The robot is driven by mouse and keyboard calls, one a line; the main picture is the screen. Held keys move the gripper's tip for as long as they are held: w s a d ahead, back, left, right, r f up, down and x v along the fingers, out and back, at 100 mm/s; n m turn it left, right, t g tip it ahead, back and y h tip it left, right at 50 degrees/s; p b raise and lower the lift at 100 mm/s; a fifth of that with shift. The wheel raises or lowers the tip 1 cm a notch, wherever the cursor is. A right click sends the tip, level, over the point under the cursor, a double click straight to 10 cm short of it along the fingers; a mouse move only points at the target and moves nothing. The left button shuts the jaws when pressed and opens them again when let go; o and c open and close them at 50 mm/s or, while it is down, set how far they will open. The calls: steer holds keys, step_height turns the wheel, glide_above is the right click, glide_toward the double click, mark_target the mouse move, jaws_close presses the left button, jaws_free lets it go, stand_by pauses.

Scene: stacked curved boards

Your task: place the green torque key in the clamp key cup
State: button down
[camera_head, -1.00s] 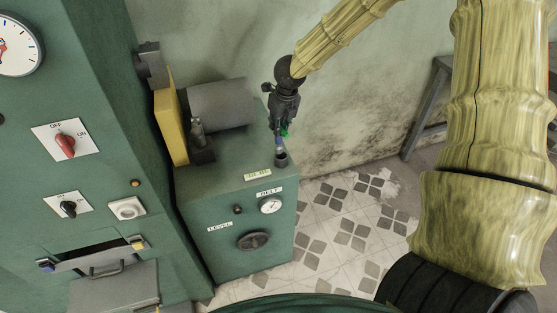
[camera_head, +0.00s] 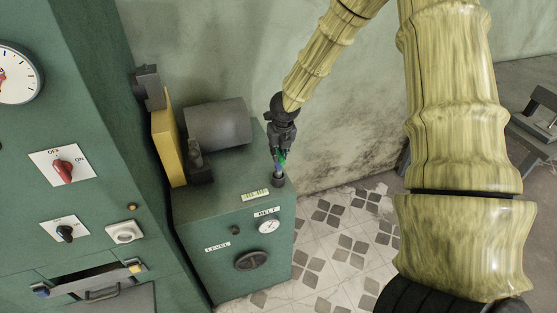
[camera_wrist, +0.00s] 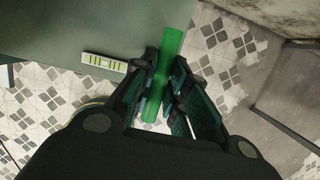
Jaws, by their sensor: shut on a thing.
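The green torque key (camera_wrist: 168,62) is a slim bright green rod, held between the fingers of my gripper (camera_wrist: 162,88) in the wrist view. In the head view only a small green part of the key (camera_head: 282,157) shows at the fingertips. My gripper (camera_head: 280,153) points down over the front right corner of the green machine cabinet. The clamp key cup (camera_head: 278,183), small and dark, stands on that corner right below the gripper. A small bluish piece (camera_head: 280,169) shows between the green and the cup. I cannot tell whether the key's lower end is inside the cup.
The cabinet (camera_head: 235,215) carries a grey cylinder (camera_head: 217,124), a yellow plate (camera_head: 163,140) and a dark fitting (camera_head: 199,165) left of the gripper. Tiled floor is open on the right; a stained wall stands behind.

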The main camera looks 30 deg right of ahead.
steer(key=shift+f, duration=2)
steer(key=c, duration=1.4)
jaws_free()
steer(key=shift+r, duration=0.2)
steer(key=shift+b+v, duration=0.9)
steer(key=shift+v, duration=5)
steer(key=shift+w, duration=0.1)
